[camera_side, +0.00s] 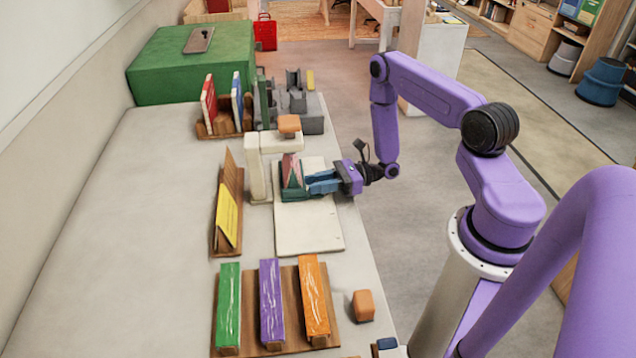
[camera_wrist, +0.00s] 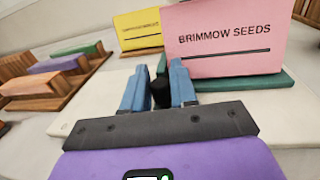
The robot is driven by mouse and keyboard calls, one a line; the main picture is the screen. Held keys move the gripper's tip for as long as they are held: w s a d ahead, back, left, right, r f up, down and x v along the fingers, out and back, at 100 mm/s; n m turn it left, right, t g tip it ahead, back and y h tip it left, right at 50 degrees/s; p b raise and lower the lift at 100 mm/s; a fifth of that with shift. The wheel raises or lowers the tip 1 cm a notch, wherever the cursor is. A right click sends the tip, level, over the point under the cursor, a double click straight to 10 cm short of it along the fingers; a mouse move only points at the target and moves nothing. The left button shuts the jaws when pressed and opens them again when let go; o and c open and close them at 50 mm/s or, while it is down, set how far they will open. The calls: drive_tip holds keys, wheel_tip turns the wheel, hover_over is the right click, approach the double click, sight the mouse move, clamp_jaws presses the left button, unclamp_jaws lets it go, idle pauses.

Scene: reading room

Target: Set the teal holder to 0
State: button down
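The teal holder (camera_side: 291,195) stands on a pale board (camera_side: 311,231) and carries a pink card (camera_side: 291,168). In the wrist view the pink card (camera_wrist: 225,42) reads "BRIMMOW SEEDS", and a low green edge of the holder (camera_wrist: 262,82) shows beneath it. No number or scale is readable on the holder. My gripper (camera_side: 310,183) is low over the board, just right of the holder in the side view. Its blue fingers (camera_wrist: 158,70) stand apart in the wrist view, with a dark piece between them that I cannot identify. Contact with the holder cannot be told.
A cream stand with an orange block (camera_side: 289,124) rises close beside the holder. A wooden holder with a yellow card (camera_side: 227,213) is left. A rack of coloured bars (camera_side: 271,308) and an orange cube (camera_side: 363,305) are in front; books (camera_side: 209,105) and a green box (camera_side: 160,70) behind.

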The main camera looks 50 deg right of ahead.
drive_tip(key=s+a, duration=1)
drive_tip(key=shift+s+a, duration=0.3)
drive_tip(key=shift+s, duration=0.1)
drive_tip(key=c, duration=1)
unclamp_jaws()
drive_tip(key=shift+d, duration=0.15)
drive_tip(key=shift+s+d, duration=0.1)
drive_tip(key=shift+d, duration=0.2)
drive_tip(key=shift+v, duration=8.25)
